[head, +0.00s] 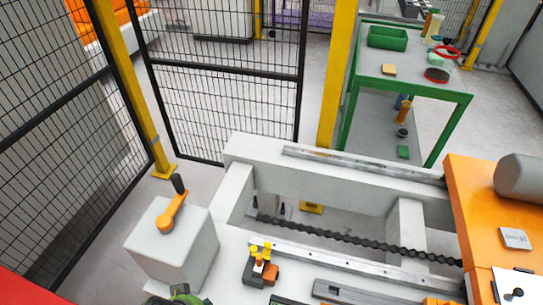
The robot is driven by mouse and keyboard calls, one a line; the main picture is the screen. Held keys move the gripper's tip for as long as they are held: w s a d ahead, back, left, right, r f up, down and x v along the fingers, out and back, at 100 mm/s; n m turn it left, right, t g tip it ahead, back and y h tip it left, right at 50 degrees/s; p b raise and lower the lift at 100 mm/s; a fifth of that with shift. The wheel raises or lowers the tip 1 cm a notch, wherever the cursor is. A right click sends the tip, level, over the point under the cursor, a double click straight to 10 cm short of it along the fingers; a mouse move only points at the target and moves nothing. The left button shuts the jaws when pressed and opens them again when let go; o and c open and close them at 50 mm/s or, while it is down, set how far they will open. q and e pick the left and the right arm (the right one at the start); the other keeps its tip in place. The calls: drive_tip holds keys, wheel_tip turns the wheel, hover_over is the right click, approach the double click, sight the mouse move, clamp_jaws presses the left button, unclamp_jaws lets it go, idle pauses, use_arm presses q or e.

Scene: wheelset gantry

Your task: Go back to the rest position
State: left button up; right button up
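Neither of my grippers shows in the head view, so I cannot see whether they are open or shut. The pale grey gantry frame (330,172) lies ahead and below, with metal rails along it. A dark chain (350,240) runs across its opening. A grey box (172,245) stands left of the frame, with an orange lever (173,212) with a black grip on top.
A small yellow, orange and black fixture (262,266) sits on the near beam. An orange housing (480,205) with a grey cylinder (520,178) stands at right. Mesh fencing (230,100) closes the left and back. A green-framed table (405,80) holds a green bin (388,38).

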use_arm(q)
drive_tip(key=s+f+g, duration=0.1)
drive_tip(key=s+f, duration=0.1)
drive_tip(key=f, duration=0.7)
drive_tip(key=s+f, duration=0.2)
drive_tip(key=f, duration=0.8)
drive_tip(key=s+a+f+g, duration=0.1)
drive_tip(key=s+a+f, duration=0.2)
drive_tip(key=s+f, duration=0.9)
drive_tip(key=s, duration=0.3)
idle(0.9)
